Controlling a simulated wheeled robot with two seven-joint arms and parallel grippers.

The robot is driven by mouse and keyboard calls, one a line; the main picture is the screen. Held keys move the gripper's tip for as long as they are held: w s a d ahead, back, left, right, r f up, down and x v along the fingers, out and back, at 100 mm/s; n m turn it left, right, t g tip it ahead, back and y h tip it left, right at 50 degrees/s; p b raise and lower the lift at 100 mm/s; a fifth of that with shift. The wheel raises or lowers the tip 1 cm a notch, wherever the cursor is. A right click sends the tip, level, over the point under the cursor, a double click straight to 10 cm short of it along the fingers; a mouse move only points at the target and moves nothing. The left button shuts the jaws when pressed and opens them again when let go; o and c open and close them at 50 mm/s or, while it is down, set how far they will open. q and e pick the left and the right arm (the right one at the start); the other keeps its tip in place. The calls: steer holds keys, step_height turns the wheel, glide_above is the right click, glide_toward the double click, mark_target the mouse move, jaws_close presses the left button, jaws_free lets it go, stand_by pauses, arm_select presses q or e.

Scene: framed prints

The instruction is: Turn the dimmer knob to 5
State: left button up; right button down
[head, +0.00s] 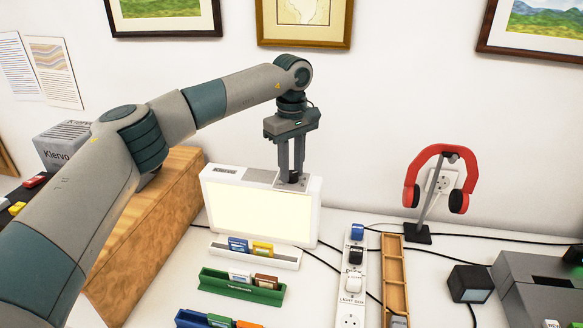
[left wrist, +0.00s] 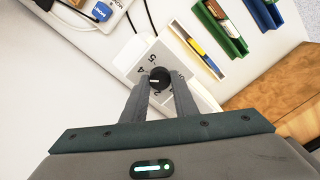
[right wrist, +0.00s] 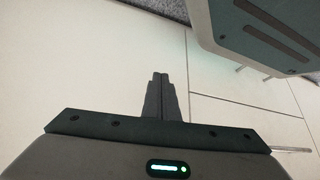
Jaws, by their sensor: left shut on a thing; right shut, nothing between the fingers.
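The dimmer knob (left wrist: 159,77) is black and round with a pale pointer line, on a grey plate (left wrist: 128,62) with printed numbers; a 4 and a 5 can be read beside it. The plate sits on top of the lit white light box (head: 250,210). My left gripper (head: 291,182) points down from above onto the plate; in the left wrist view its fingers (left wrist: 160,88) are shut on the knob, one on each side. In the head view the fingers hide the knob. My right gripper (right wrist: 160,76) is shut and empty, seen only in the right wrist view.
A white rack (head: 285,262) and a green rack (head: 220,284) with coloured pieces stand before the light box. A power strip (head: 345,312) and a wooden tray (head: 396,260) lie to the right. Red headphones (head: 412,185) hang on a stand. A wooden block (head: 150,240) stands left.

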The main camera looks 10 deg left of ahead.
arm_select(q)
steer(key=m, duration=0.3)
steer(key=shift+w+r+m, duration=0.1)
steer(key=shift+r+m, duration=0.1)
steer(key=shift+m, duration=0.2)
steer(key=m, duration=0.3)
steer(key=shift+m, duration=0.3)
steer(key=m, duration=0.4)
steer(key=shift+m+p, duration=0.3)
steer(key=shift+m, duration=0.5)
arm_select(e)
steer(key=shift+w+a+r+t, duration=0.3)
steer(key=shift+w+a+r, duration=0.05)
steer(key=shift+a+r, duration=0.1)
arm_select(q)
steer(key=o, duration=1.1)
steer(key=shift+c, duration=0.2)
steer(key=shift+d+f, duration=0.1)
arm_select(e)
steer(key=shift+s, duration=0.1)
steer(key=shift+f, duration=0.1)
